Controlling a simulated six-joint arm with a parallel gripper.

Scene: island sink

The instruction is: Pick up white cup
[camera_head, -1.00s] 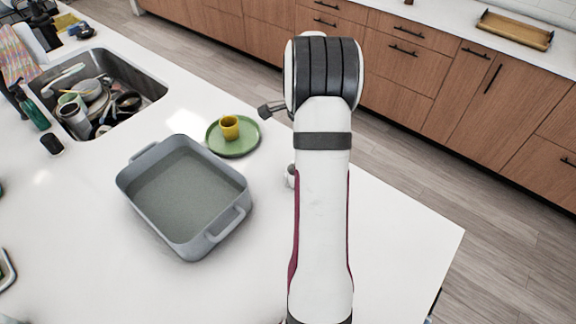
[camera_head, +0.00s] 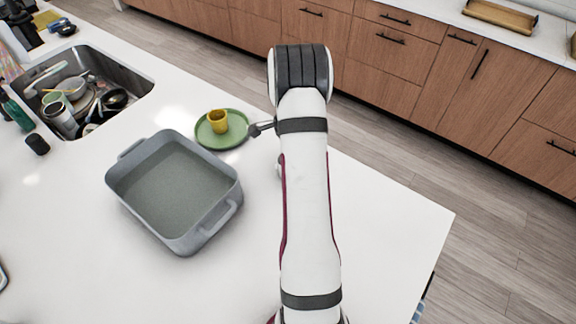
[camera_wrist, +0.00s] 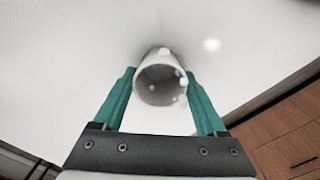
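The white cup (camera_wrist: 160,84) is in the middle of the wrist view, its round mouth facing the camera. Several small pale round spots show at its right rim and top. My gripper (camera_wrist: 160,72) has two teal fingers, spread apart, one on either side of the cup. The fingertips reach beside its rim, very close to its sides; I cannot tell if they touch it. In the head view only a small white bit of the cup (camera_head: 279,168) shows at the left edge of my arm, which hides the rest.
A grey baking dish (camera_head: 231,208) stands left of my arm. Behind it a green plate (camera_head: 207,143) holds a yellow cup (camera_head: 218,121). A sink (camera_head: 138,83) with dishes is at the far left. The counter (camera_head: 390,225) right of my arm is clear.

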